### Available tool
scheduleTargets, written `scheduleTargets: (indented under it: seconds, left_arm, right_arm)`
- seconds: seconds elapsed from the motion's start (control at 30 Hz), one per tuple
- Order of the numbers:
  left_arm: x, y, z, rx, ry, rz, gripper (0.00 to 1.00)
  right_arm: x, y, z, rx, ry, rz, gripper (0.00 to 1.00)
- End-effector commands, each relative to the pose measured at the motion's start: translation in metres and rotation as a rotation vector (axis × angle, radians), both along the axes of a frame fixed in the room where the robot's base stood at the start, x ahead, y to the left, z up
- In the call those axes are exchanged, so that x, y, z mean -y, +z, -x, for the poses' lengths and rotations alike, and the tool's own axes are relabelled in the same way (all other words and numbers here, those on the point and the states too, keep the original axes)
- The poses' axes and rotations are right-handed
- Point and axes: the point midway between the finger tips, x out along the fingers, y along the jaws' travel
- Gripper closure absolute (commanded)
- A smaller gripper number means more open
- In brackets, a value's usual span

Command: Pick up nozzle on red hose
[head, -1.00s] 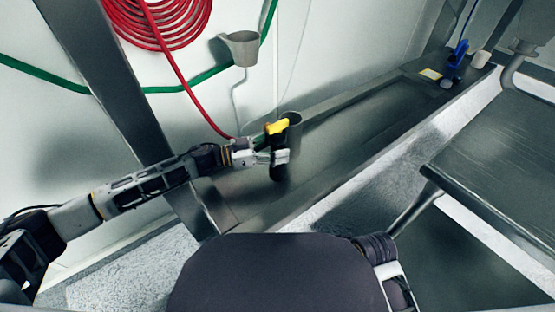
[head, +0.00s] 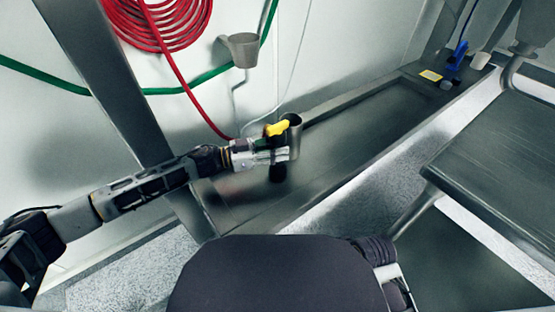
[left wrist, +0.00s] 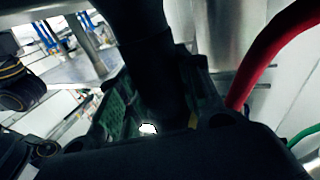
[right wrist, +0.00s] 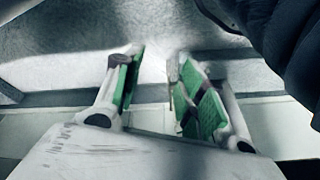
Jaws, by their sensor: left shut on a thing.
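My left gripper (head: 279,153) is shut on the nozzle's dark body. The left wrist view shows the dark body (left wrist: 150,60) between the fingers, partly hidden by them. The red hose (head: 180,80) runs down from a coil on the wall to near the gripper; it also shows in the left wrist view (left wrist: 262,58). My right gripper (right wrist: 155,75) is open and empty, above a pale floor.
Another grey cup (head: 242,50) is on the wall, with a green hose (head: 190,86) behind. A metal bench ledge (head: 370,122) runs to the back right. A metal table (head: 495,150) stands at right. A blue item (head: 457,54) and a white cup (head: 480,60) sit far back.

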Motion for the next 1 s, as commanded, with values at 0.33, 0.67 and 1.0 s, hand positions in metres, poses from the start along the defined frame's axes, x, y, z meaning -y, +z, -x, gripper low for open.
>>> scheduleTargets:
  seconds: [0.33, 0.67, 1.0]
  left_arm:
    - [0.0, 0.007, 0.0, 0.002, 0.0, 0.001, 1.0]
    - [0.0, 0.039, 0.0, 0.002, -0.001, 0.001, 1.0]
    - [0.0, 0.083, -0.001, 0.003, 0.0, 0.001, 1.0]
  right_arm:
    - [0.0, 0.003, -0.001, 0.003, 0.0, 0.0, 0.6]
    - [0.004, -0.014, 0.002, -0.033, 0.0, 0.019, 0.6]
    - [0.008, -0.04, 0.001, -0.075, -0.005, 0.041, 0.6]
